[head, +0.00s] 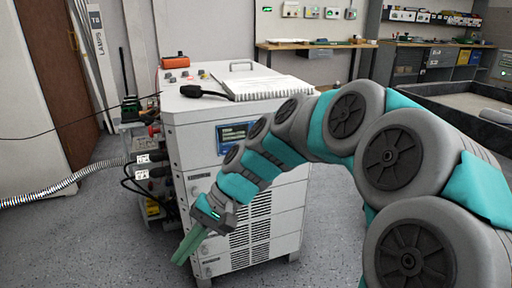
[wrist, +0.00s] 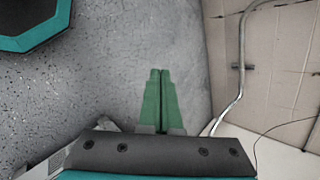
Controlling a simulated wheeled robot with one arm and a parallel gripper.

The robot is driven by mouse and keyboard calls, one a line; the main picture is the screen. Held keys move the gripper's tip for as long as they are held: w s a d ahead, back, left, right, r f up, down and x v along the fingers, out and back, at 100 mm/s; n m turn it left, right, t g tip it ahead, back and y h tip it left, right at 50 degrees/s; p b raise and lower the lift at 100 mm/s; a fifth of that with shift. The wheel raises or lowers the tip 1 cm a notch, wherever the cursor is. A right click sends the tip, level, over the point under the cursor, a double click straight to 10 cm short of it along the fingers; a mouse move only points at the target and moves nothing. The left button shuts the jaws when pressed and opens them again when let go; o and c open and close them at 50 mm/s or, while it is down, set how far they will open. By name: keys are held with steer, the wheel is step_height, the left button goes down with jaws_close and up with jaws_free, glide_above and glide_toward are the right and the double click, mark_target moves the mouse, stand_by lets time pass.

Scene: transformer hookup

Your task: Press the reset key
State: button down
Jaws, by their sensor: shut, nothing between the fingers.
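My gripper (head: 184,252) is in front of the lower left part of a white cabinet (head: 278,212) in the head view, pointing down. Its green fingers are together and empty, and they show in the wrist view (wrist: 161,82) above grey speckled floor. The cabinet has a blue display panel (head: 234,136) on its upper front. A row of small coloured knobs or keys (head: 184,76) sits on its top at the back left. I cannot tell which of them is the reset key. My arm covers part of the cabinet's front.
On the cabinet top lie an orange box (head: 175,62), an open ring-bound book (head: 262,86) and a black plug-like piece (head: 203,91). A corrugated hose (head: 70,181) and cables run to its left side. Workbenches (head: 318,45) stand behind. Floor (head: 75,245) at the left front is clear.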

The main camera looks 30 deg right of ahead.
steer(key=w+d+r+m+t+y, duration=0.2)
steer(key=w+d+m+t, duration=0.2)
steer(key=w+d, duration=0.4)
steer(key=w+d+m+t+b, duration=0.1)
steer(key=d+m+t, duration=0.3)
steer(key=d, duration=1)
steer(key=w+d+r+m+t+h+b, duration=0.1)
steer(key=d+m+t, duration=0.4)
steer(key=d, duration=0.9)
steer(key=shift+d+t+b, duration=0.15)
steer(key=shift+t+b, duration=0.15)
steer(key=shift+t, duration=0.1)
steer(key=w+d+p, duration=0.2)
steer(key=w, duration=0.6)
steer(key=shift+w, duration=0.25)
steer(key=shift+w, duration=0.1)
steer(key=shift+w+d+p, duration=0.1)
steer(key=shift+w+p, duration=0.2)
steer(key=shift+p, duration=0.1)
